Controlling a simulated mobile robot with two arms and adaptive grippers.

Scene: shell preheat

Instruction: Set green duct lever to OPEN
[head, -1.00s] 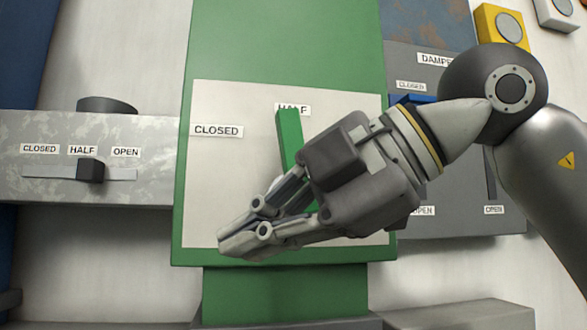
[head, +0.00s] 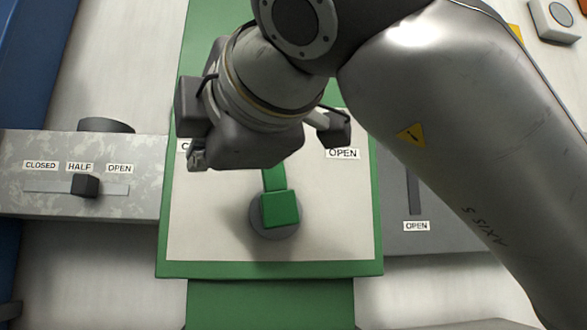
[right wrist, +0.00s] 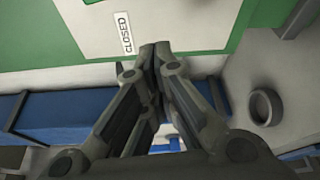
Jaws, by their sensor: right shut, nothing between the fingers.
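The green duct lever (head: 280,209) sits on a round grey hub on a white plate (head: 215,235) with a green frame. Its visible part rises nearly straight up from the hub. Its upper end is hidden behind my right gripper (head: 245,130), so the position label there is covered. The OPEN label (head: 342,153) is at the right of the plate. The CLOSED label is mostly hidden in the head view but shows in the right wrist view (right wrist: 125,33). There my right gripper (right wrist: 154,50) is shut and empty, its tips close to that label. My left gripper is not in view.
A grey box at the left has a black slider (head: 85,185) at HALF. A grey damper panel (head: 440,232) at the right is partly behind my right arm. A blue pipe or beam (right wrist: 60,115) and a dark ring (right wrist: 266,106) show in the right wrist view.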

